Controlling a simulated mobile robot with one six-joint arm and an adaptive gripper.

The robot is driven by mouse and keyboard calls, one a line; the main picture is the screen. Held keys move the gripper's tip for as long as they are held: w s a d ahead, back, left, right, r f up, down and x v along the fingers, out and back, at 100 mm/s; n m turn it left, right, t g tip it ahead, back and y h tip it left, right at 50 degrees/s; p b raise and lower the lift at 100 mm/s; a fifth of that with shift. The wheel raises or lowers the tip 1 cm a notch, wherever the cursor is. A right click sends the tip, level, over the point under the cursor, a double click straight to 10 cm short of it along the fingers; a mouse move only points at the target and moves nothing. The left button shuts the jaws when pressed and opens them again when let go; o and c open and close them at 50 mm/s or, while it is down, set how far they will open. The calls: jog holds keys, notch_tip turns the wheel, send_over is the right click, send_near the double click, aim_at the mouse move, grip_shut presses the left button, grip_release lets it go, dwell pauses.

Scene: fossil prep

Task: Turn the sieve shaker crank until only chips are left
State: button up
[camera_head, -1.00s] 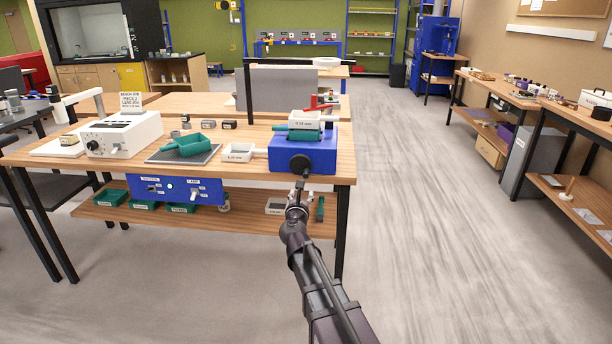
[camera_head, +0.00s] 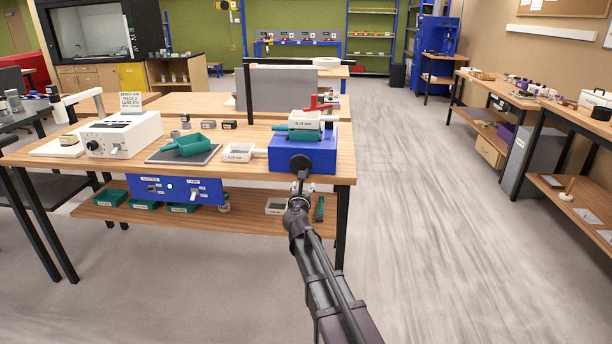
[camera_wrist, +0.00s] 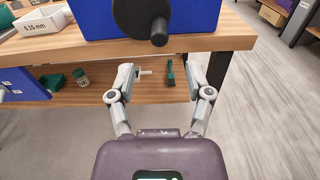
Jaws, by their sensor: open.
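The blue sieve shaker (camera_head: 310,155) sits at the right end of the wooden bench. A white sieve tray (camera_head: 305,120) with a green pan (camera_head: 303,134) is stacked on its top. Its contents are too small to make out. The black crank disc (camera_head: 300,162) is on the shaker's front face, with a handle pointing towards me. In the wrist view the crank handle (camera_wrist: 159,32) hangs at the lower part of the disc, above and ahead of the fingers. My gripper (camera_wrist: 163,75) is open and empty, below the handle and in front of the bench edge, apart from the crank.
A blue control panel (camera_head: 176,190) hangs under the bench top. The lower shelf (camera_head: 250,217) holds green trays. The floor to the right is clear.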

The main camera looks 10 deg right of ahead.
aim_at(300, 168)
jog(key=x, duration=0.8)
jog(key=shift+w+d, duration=0.1)
jog(key=shift+w, duration=0.25)
grip_shut()
